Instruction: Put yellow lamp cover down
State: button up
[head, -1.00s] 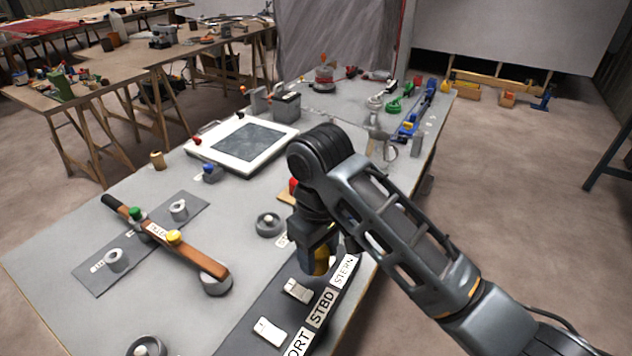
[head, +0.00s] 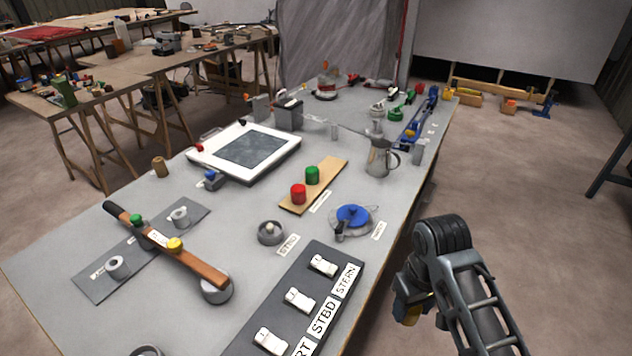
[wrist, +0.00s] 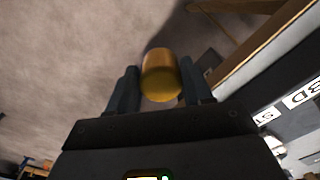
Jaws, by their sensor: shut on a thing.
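The yellow lamp cover (wrist: 161,76) is a short, smooth cylinder held between the two dark fingers of my gripper (wrist: 160,88) in the wrist view. Brown floor shows behind it. In the head view my gripper (head: 407,312) is at the lower right, beyond the table's right edge, with only a little of the yellow cover showing. A red lamp cover (head: 298,194) and a green lamp cover (head: 312,175) stand on a wooden board (head: 334,168) in the middle of the table.
A dark panel with white rocker switches (head: 299,299) and labels lies along the table's near right edge. A blue-topped round item (head: 352,216) and a metal jug (head: 381,158) stand near the right edge. A wooden-handled bar (head: 190,262) lies at left.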

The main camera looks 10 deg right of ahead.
jog(key=shift+m, duration=0.7)
jog(key=d+f, duration=0.2)
jog(key=d, duration=0.1)
jog(key=s+d+f, duration=0.1)
jog(key=shift+d, duration=0.3)
